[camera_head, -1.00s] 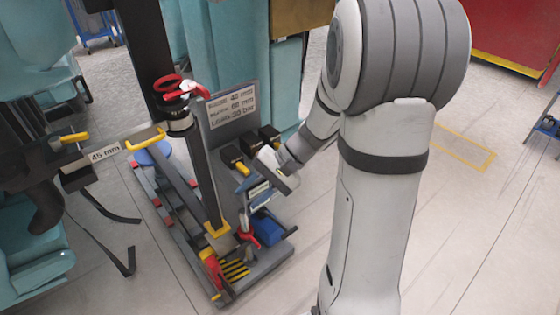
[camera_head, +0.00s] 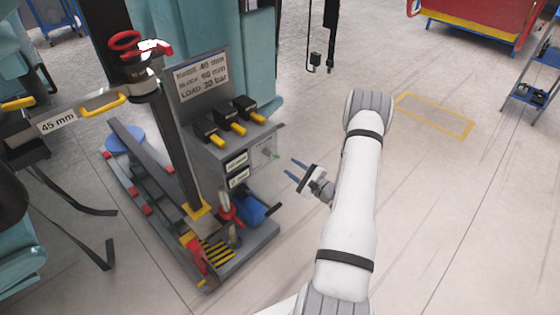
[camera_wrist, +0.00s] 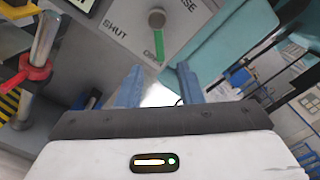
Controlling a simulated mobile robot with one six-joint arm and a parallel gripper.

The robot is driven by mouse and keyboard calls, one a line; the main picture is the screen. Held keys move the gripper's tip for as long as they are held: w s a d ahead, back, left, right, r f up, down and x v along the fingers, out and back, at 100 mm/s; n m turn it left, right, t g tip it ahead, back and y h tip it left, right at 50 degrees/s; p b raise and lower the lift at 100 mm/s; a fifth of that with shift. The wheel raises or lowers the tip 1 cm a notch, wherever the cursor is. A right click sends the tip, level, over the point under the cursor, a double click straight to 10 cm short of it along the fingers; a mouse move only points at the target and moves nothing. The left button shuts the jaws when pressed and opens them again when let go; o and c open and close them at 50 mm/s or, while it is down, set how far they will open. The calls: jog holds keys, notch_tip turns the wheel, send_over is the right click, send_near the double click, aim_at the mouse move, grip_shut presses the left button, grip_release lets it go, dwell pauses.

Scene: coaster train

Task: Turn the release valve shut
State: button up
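The release valve shows in the wrist view as a round grey hub (camera_wrist: 156,18) with a green lever (camera_wrist: 159,46) on a grey panel. The lever points to the word OPEN; the word SHUT is printed to the left. In the head view the valve (camera_head: 267,152) is small on the side of the grey cabinet (camera_head: 204,155). My gripper (camera_head: 291,166) is to the right of that panel, with its two blue fingers apart and nothing between them. In the wrist view the fingertips (camera_wrist: 161,72) are below the lever, apparently clear of it.
Yellow-handled black levers (camera_head: 228,125) sit on top of the cabinet. A red clamp part (camera_wrist: 33,68) on a metal post is left of the fingers in the wrist view. A blue bottle-like part (camera_head: 252,208) lies on the cart base.

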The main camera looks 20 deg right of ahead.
aim_at(277, 157)
jog(key=x, duration=0.7)
jog(key=shift+w+a, duration=0.1)
jog(key=shift+w, duration=0.1)
grip_shut()
